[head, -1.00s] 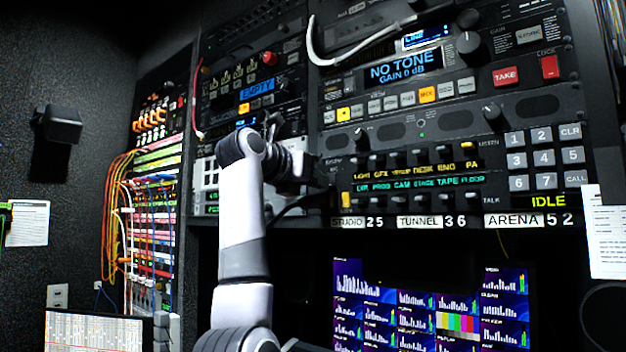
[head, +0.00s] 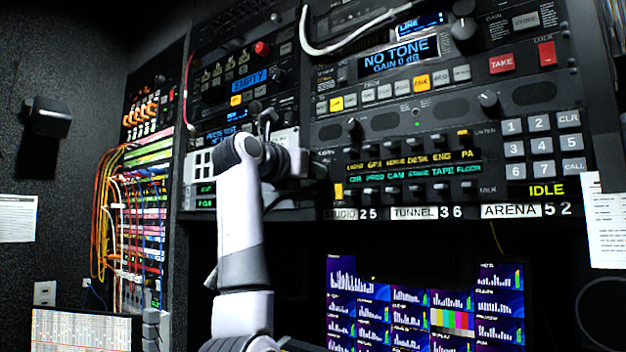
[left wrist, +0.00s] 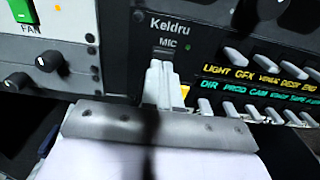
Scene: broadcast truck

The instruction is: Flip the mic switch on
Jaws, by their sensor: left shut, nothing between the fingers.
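The mic switch (left wrist: 163,53) shows in the left wrist view as a small dark part under the "MIC" label on the "Keldru" panel. My left gripper (left wrist: 160,72) is shut and empty, with its pale fingertips just below the label and over the lower part of the switch. I cannot tell whether they touch it or which way it is set. In the head view my left gripper (head: 308,165) is at the left end of the intercom panel (head: 325,201), and my arm hides the mic switch there. My right gripper is not in view.
Rows of key levers (left wrist: 262,98) lie to the right. A panel with black knobs (left wrist: 48,62) and a green FAN switch (left wrist: 23,11) are at left. Monitors (head: 425,305) sit below the rack.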

